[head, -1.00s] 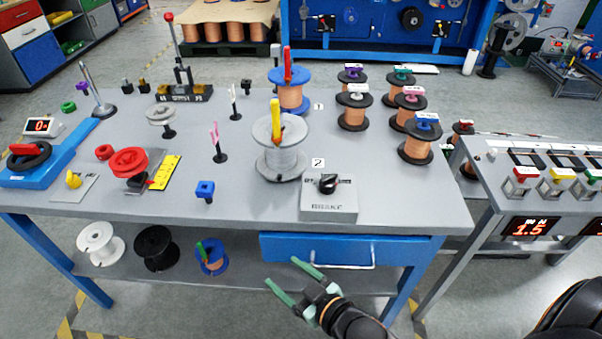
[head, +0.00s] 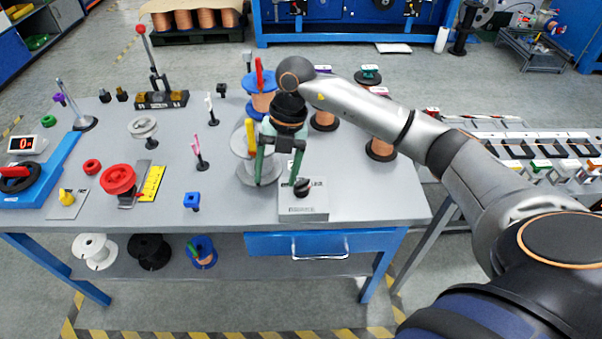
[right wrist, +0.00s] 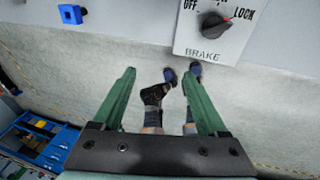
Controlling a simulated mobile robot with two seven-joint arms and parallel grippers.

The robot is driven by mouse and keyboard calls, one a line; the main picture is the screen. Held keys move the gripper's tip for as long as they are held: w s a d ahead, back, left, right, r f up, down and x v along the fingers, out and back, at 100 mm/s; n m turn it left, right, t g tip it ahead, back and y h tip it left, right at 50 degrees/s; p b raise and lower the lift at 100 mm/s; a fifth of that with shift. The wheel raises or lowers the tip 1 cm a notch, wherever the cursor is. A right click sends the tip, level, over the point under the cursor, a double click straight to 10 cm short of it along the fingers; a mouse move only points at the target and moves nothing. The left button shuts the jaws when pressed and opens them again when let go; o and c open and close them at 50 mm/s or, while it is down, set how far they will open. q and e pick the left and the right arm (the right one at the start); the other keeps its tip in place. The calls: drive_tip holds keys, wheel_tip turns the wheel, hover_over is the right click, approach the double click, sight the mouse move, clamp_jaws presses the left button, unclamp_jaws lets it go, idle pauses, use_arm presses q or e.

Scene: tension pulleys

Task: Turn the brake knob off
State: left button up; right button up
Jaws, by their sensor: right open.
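The brake box (head: 303,210) is a grey block at the front edge of the table. Its black knob (head: 302,187) sits on top. My right gripper (head: 278,180) is open and empty, fingers pointing down, over the table just left of the knob in the head view. In the right wrist view its fingertips (right wrist: 159,72) are apart from the knob, which lies beyond and to the right. My left gripper is not in view.
A grey spool with a yellow handle (head: 250,138) stands close behind my right gripper, partly hidden by it. A blue block (head: 192,201) stands to the left. Copper spools (head: 381,149) stand to the right, partly behind my arm. A blue drawer (head: 270,243) is below.

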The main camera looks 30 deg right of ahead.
sight(301, 183)
drive_tip(key=w+d+r+m+h, duration=0.1)
drive_tip(key=d+r+m+h, duration=0.2)
drive_tip(key=d, duration=0.4)
drive_tip(key=shift+n, duration=0.6)
wheel_tip(301, 183, down, 12)
drive_tip(key=shift+r+p, duration=0.1)
drive_tip(key=shift+p, duration=0.2)
drive_tip(key=shift+c, duration=0.4)
clamp_jaws()
